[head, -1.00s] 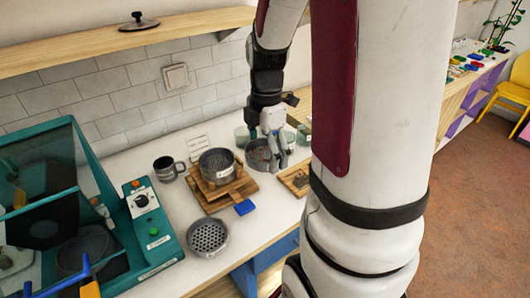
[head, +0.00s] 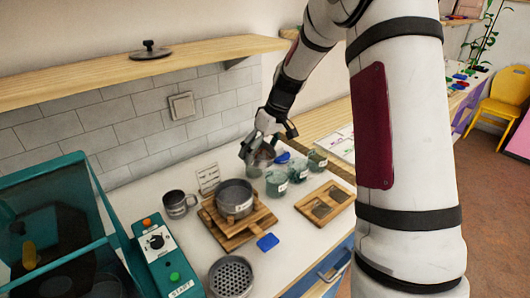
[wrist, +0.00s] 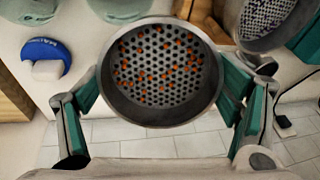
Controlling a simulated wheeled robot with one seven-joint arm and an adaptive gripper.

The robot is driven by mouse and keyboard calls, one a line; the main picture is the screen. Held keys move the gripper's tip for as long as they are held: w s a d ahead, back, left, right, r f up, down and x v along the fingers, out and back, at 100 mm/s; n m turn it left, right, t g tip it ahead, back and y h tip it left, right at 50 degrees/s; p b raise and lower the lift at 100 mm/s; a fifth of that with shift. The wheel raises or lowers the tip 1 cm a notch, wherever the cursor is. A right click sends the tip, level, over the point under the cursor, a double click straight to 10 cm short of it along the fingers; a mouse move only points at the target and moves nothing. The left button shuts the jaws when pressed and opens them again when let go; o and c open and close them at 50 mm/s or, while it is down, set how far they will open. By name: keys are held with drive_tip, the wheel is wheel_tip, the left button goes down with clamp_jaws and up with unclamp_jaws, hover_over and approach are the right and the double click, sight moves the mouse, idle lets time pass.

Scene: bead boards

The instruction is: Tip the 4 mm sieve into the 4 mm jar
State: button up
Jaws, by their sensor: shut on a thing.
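My gripper (head: 268,132) is shut on a round grey metal sieve (wrist: 117,92), its green-padded fingers on either side of the rim. In the wrist view, orange-red beads (wrist: 165,55) lie spread over the sieve's perforated bottom. In the head view the sieve is at the back of the counter, partly hidden by the gripper; its exact tilt is hard to tell. Green-tinted jars stand nearby: one in front (head: 276,184), one behind it (head: 297,169) and one further right (head: 317,160). Their size labels are too small to read, so I cannot tell which is 4 mm.
Another grey sieve (head: 234,194) sits on a wooden stand (head: 240,232). A perforated sieve (head: 231,277), a grey mug (head: 178,203), a blue piece (head: 268,242) and a wooden frame (head: 327,203) lie around. A teal machine (head: 160,255) stands left. A shelf (head: 100,67) is above.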

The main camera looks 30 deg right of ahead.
drive_tip(key=shift+s+d+f+t+y, duration=0.15)
drive_tip(key=shift+f+t+y, duration=0.45)
drive_tip(key=shift+f, duration=0.35)
drive_tip(key=shift+d+f+y, duration=0.1)
drive_tip(key=shift+y, duration=0.2)
drive_tip(key=shift+s+d+r+t+y+b, duration=0.1)
drive_tip(key=shift+d+r+t+y+b, duration=0.05)
drive_tip(key=shift+t+y, duration=0.4)
drive_tip(key=shift+s+d+r+t+y+b, duration=0.1)
drive_tip(key=shift+t+y+b, duration=0.05)
drive_tip(key=shift+t+y, duration=0.35)
drive_tip(key=shift+s+d+t+y+b, duration=0.15)
drive_tip(key=shift+t+y+b, duration=0.1)
drive_tip(key=shift+t+y, duration=0.3)
drive_tip(key=shift+s+d+t+y+b, duration=0.1)
drive_tip(key=shift+d+t+y+b, duration=0.1)
drive_tip(key=shift+t+y, duration=0.25)
drive_tip(key=shift+a+r, duration=0.15)
drive_tip(key=shift+a, duration=0.1)
drive_tip(key=shift+d, duration=0.15)
drive_tip(key=shift+s+d+y, duration=0.1)
drive_tip(key=shift+y, duration=0.15)
drive_tip(key=shift+s+d+t+y+b, duration=0.2)
drive_tip(key=shift+d+t+y+b, duration=0.05)
drive_tip(key=shift+t+y+b, duration=0.3)
drive_tip(key=shift+s+d+t+y+b, duration=0.2)
drive_tip(key=shift+t+y+b, duration=0.25)
drive_tip(key=shift+y, duration=0.2)
